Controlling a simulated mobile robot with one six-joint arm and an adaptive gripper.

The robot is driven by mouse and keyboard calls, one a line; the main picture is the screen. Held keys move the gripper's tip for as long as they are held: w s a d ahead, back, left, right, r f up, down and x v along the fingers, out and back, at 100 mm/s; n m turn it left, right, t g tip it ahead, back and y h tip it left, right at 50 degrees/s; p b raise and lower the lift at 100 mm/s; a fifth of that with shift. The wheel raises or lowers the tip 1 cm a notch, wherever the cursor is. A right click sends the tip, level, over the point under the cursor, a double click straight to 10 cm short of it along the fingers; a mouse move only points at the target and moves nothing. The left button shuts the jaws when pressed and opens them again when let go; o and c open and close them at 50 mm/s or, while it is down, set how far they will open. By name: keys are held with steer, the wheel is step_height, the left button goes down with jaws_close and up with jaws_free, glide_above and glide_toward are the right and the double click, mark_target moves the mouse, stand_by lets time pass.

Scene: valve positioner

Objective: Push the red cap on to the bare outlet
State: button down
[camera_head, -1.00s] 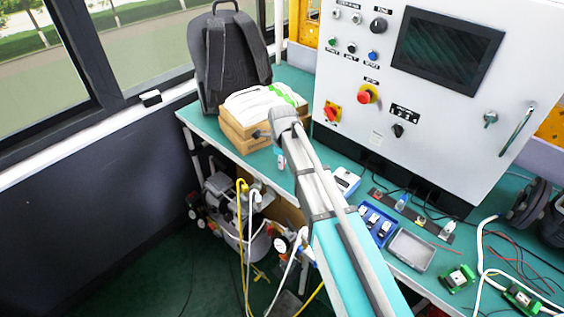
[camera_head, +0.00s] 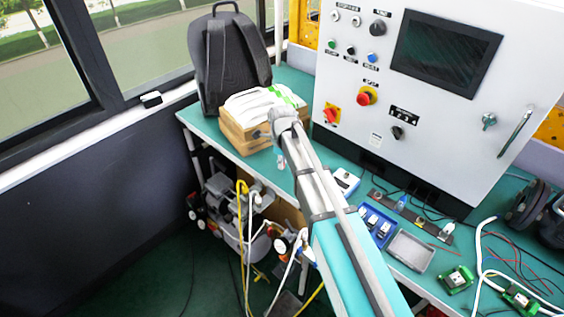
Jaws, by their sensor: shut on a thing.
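I cannot pick out the red cap. A dark strip (camera_head: 381,196) on the bench in front of the cabinet carries small fittings, among them a bluish one (camera_head: 402,202) and a whitish one (camera_head: 447,229). I cannot tell which, if any, is the bare outlet.
A grey control cabinet (camera_head: 350,95) stands at the bench's back. A blue tray (camera_head: 364,212) with small parts and a grey tray (camera_head: 410,252) lie at the front edge. Green modules (camera_head: 456,279) and cables lie right.

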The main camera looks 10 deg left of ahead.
steer(key=shift+r, duration=0.2)
steer(key=shift+r+p, duration=1.85)
steer(key=shift+p, duration=0.15)
steer(key=shift+a, duration=0.15)
